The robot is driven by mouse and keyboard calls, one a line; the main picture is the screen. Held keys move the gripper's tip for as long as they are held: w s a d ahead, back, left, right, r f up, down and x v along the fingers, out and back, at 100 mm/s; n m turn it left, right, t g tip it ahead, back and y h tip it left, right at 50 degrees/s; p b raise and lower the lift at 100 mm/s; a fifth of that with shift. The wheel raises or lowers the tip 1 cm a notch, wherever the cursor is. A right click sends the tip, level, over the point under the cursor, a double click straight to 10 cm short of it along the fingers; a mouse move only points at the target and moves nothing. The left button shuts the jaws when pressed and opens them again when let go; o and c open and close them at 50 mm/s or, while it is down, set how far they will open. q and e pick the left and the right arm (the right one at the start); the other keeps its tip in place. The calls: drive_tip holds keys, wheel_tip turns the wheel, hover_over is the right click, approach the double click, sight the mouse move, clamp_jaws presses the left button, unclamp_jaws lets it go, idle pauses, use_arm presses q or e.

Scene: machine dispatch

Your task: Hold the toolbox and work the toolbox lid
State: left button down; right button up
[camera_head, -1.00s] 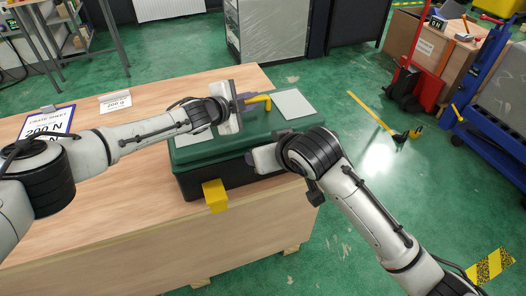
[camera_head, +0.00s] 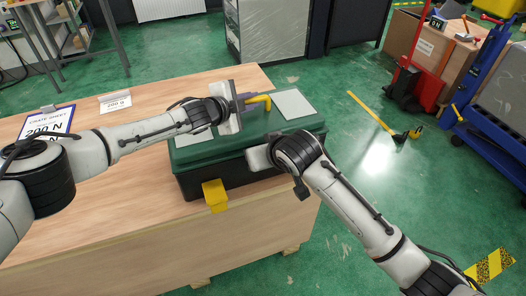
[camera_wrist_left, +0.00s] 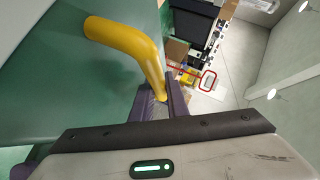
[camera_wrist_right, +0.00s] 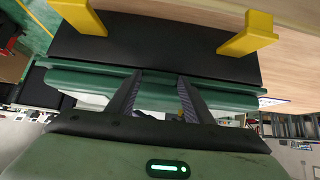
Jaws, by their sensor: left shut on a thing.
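The toolbox (camera_head: 205,180) is a black case with a green lid (camera_head: 200,155) on the wooden bench; the lid looks down. A yellow handle (camera_head: 260,98) rises from the lid top. My left gripper (camera_head: 242,102) is shut on this handle; the left wrist view shows the handle (camera_wrist_left: 125,42) running between its fingers (camera_wrist_left: 160,95). My right gripper is at the toolbox front, its fingertips hidden in the head view. In the right wrist view its fingers (camera_wrist_right: 160,78) are apart, in front of the green lid rim (camera_wrist_right: 90,82). Two yellow latches (camera_wrist_right: 250,35) (camera_wrist_right: 78,15) stick out from the front.
The wooden bench (camera_head: 130,215) has clear room left of the toolbox.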

sight(262, 132)
drive_tip(key=c, duration=0.4)
drive_tip(key=r+g, duration=0.1)
drive_tip(key=w+r+g+h, duration=0.1)
drive_tip(key=r, duration=0.1)
drive_tip(key=w+r+g, duration=0.1)
drive_tip(key=r, duration=0.1)
drive_tip(key=shift+w+g, duration=0.1)
drive_tip(key=shift+g, duration=0.3)
drive_tip(key=shift+w+a+r+g+h, duration=0.2)
drive_tip(key=shift+r+g+h, duration=0.1)
drive_tip(key=shift+r+g, duration=0.25)
drive_tip(key=shift+s+a+r+g, duration=0.1)
drive_tip(key=shift+r+g, duration=0.1)
drive_tip(key=shift+r, duration=0.15)
drive_tip(key=shift+s+a+r+g, duration=0.1)
drive_tip(key=shift+r+g, duration=0.05)
drive_tip(key=shift+r, duration=0.2)
drive_tip(key=o, duration=1.5)
drive_tip(key=shift+f, duration=0.1)
drive_tip(key=shift+s+a+f, duration=0.1)
drive_tip(key=shift+s+a, duration=0.05)
drive_tip(key=shift+a, duration=0.05)
